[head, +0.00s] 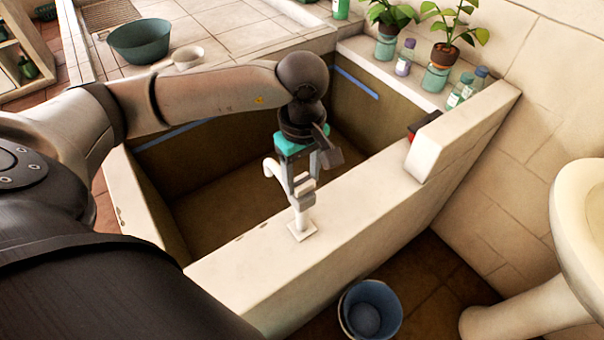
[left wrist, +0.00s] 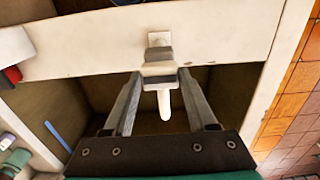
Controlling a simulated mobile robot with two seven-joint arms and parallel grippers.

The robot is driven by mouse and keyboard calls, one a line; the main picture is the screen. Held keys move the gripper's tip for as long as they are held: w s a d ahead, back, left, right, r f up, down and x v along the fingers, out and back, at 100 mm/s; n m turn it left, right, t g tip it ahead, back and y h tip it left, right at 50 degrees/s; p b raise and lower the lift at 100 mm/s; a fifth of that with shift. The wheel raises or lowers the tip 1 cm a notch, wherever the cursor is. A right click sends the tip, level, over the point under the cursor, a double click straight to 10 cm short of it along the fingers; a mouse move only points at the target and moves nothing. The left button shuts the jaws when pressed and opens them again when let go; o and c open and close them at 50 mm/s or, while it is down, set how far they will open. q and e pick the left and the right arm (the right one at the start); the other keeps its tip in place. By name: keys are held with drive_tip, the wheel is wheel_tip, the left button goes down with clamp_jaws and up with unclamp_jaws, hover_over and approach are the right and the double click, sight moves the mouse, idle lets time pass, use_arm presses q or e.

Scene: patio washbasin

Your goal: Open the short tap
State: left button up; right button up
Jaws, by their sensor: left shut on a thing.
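The short tap (head: 301,221) is white and stands upright on the front ledge of the basin, its spout reaching over the basin. My left gripper (head: 304,182) comes down on it from above and is shut on the upper part of the tap. In the left wrist view, the short tap (left wrist: 164,104) shows between the two fingers of the gripper (left wrist: 160,76), with its square base on the ledge beyond. The gripper partly hides the tap's top in the head view. My right gripper is not in view.
The ledge (head: 350,212) is otherwise clear around the tap. A raised block (head: 455,135) stands at its right end. A blue bucket (head: 370,310) is on the floor in front, and a white pedestal sink (head: 582,215) is at right. Plants and bottles line the far right ledge.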

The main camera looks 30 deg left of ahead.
use_arm(q)
drive_tip(key=shift+c, duration=1.4)
drive_tip(key=n+b, duration=0.1)
drive_tip(key=n, duration=0.3)
drive_tip(key=shift+b, duration=0.3)
drive_tip(key=n+b, duration=0.1)
drive_tip(key=n, duration=0.8)
drive_tip(key=shift+b, duration=0.4)
drive_tip(key=shift+n, duration=2.4)
